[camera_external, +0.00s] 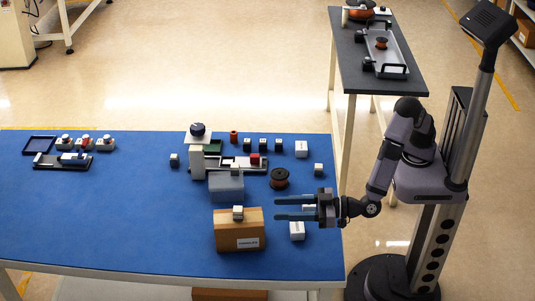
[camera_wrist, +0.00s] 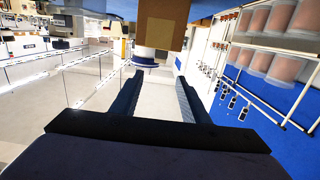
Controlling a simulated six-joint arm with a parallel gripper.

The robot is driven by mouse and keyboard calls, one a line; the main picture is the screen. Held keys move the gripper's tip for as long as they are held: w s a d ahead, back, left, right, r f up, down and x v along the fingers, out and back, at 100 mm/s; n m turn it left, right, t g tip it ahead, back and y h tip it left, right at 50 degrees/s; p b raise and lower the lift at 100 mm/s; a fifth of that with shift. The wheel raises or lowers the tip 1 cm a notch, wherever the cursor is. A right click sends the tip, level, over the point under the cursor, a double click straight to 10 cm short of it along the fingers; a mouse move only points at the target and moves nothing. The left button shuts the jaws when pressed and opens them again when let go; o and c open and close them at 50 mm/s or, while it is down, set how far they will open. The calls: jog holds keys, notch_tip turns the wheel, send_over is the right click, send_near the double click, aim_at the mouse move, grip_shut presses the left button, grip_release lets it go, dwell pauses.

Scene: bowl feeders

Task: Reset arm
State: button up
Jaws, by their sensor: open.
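My gripper (camera_external: 277,209) is open and empty. In the external view it reaches left from my arm, its two fingers level above the right end of the blue table (camera_external: 150,225). A white box (camera_external: 297,231) lies just below the fingers in the picture, and a tan carton (camera_external: 239,235) stands to their lower left. In the wrist view the two dark fingers (camera_wrist: 155,100) are spread with nothing between them. Past their tips there are a brown block-like shape and a white cylindrical shape that I cannot identify.
A dark copper-coloured spool (camera_external: 279,179) stands above the fingers in the picture. A grey box (camera_external: 226,187), a white post with a dark knob and several small blocks fill the table's middle. A dark side table (camera_external: 350,65) stands behind. The table's left front is clear.

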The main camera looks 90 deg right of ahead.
jog(key=w+d+n+g+y+p, duration=0.1)
jog(key=w+d+g+y, duration=0.2)
jog(key=d, duration=0.2)
jog(key=s+d+f+g, duration=0.2)
jog(key=s+d+g, duration=0.1)
jog(key=s+d, duration=0.2)
jog(key=s+d+f+g+h+p, duration=0.1)
jog(key=s+d+f+g, duration=0.2)
jog(key=s+d, duration=0.2)
jog(key=s+d+f+g, duration=0.3)
jog(key=s+d, duration=0.2)
jog(key=d, duration=0.5)
jog(key=shift+d+p, duration=0.15)
jog(key=shift+p, duration=0.2)
jog(key=s+d+f+m+g+h+b, duration=0.1)
jog(key=s+d+f+g+h+b, duration=0.3)
jog(key=s+d, duration=0.7)
jog(key=s+a+r+g+y+p, duration=0.1)
jog(key=s+r+y+p, duration=0.1)
jog(key=r+p, duration=1)
jog(key=shift+s+a+p, duration=0.4)
jog(key=shift+s+p, duration=0.1)
jog(key=shift+p, duration=0.45)
